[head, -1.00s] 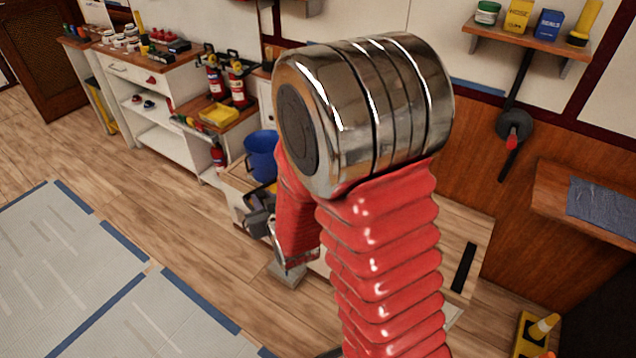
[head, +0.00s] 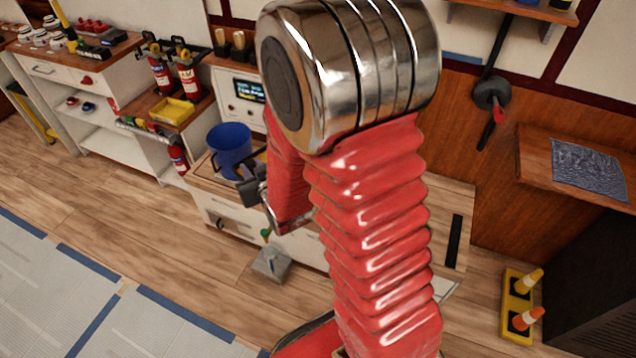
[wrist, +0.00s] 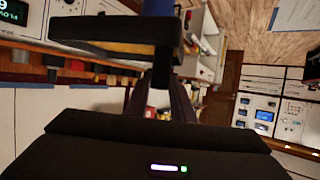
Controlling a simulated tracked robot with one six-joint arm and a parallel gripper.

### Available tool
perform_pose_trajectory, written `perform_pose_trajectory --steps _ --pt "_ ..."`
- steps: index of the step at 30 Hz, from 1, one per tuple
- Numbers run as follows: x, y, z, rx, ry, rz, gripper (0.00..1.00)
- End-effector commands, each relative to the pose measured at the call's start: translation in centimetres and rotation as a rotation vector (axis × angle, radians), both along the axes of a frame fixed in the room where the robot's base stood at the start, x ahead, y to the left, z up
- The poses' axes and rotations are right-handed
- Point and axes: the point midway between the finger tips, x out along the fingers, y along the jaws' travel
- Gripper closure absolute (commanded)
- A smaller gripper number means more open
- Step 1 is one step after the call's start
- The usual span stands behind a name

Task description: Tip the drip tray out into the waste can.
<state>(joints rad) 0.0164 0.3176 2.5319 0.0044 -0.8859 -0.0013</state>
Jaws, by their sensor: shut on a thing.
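My gripper (head: 256,190) shows only in part beside my red arm sleeve in the head view, in front of the low counter. Its dark jaws also show close up in the wrist view (wrist: 150,60). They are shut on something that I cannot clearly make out. A blue bucket (head: 229,148) stands on the counter just left of my gripper; I cannot tell whether it is the waste can. A shallow yellow tray (head: 174,111) sits on the shelf unit further left. I cannot tell whether it is the drip tray. My arm hides much of the counter.
A flat grey object (head: 271,263) lies on the floor before the counter (head: 215,208). Red fire extinguishers (head: 188,80) stand behind the yellow tray. A yellow stand with small cones (head: 520,305) is at lower right. The wooden floor at left is open, with taped grey mats (head: 30,290).

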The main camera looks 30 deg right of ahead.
Motion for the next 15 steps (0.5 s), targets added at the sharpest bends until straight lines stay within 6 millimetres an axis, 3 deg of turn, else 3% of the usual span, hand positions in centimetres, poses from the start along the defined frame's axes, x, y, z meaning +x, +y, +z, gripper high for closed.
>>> perform_pose_trajectory --steps 8,15 --pt "0.1 0.8 0.0 0.000 -0.003 0.014 1.00" --pt "1.2 -0.9 -1.6 0.011 0.001 -0.041 1.00"
